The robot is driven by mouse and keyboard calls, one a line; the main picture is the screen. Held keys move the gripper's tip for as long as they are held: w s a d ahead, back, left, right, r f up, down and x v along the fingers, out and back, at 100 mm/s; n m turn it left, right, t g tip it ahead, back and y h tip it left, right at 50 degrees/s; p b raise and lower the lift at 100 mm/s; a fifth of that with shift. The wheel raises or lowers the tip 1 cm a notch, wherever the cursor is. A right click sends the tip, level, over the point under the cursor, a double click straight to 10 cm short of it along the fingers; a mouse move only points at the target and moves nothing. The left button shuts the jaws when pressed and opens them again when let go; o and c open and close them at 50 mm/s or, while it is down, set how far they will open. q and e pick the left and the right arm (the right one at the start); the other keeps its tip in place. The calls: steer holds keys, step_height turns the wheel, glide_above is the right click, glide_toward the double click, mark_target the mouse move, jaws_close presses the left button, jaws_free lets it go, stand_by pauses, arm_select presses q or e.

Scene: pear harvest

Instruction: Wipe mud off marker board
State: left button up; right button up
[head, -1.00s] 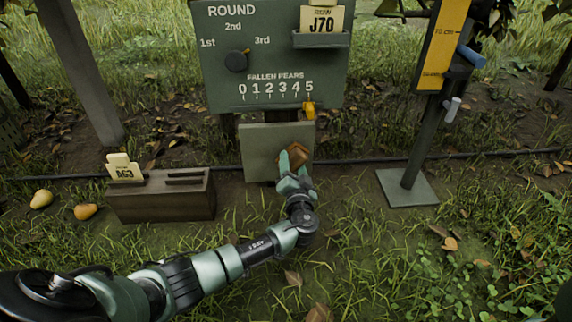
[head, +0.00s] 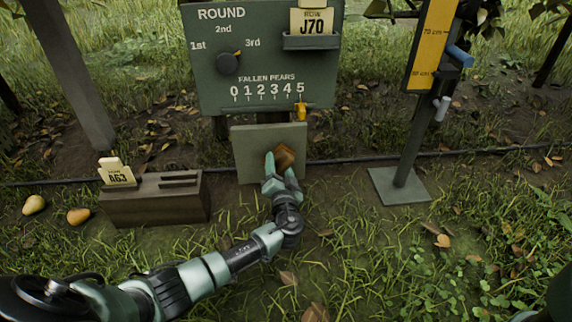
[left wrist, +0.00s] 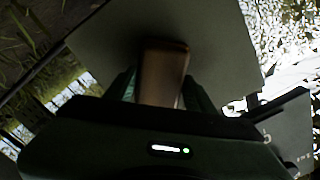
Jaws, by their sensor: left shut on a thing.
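A plain grey-green board (head: 250,153) stands low under the large sign. It also fills the upper middle of the left wrist view (left wrist: 215,40). My left gripper (head: 280,168) is shut on a brown block (head: 286,156), held in front of the board's right half. The block shows between the fingers in the left wrist view (left wrist: 163,75), with its far end at or very near the board face. I cannot tell for sure whether they touch. No clear mud shows on the visible face; the part behind the block and gripper is hidden. My right gripper is not in view.
The large green sign (head: 265,65) has a dial (head: 228,63), a J70 card (head: 311,20) and a yellow slider (head: 300,112). A wooden card holder (head: 155,202) and pears (head: 78,216) are at left. A yellow gauge post (head: 410,150) stands at right.

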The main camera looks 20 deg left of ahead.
arm_select(q)
steer(key=shift+s+a+r, duration=0.1)
steer(key=shift+s+a, duration=0.2)
steer(key=shift+a, duration=0.3)
steer(key=shift+s+a, duration=0.35)
steer(key=shift+a, duration=0.25)
steer(key=shift+s+a+r, duration=0.1)
steer(key=shift+s+a, duration=0.2)
steer(key=shift+a, duration=0.3)
steer(key=shift+s+a+f, duration=0.1)
steer(key=shift+s+a, duration=0.6)
steer(key=shift+a, duration=0.2)
steer(key=shift+s+a, duration=0.65)
steer(key=shift+a, duration=0.25)
steer(key=p+v, duration=0.1)
steer(key=v, duration=0.5)
steer(key=shift+d, duration=0.1)
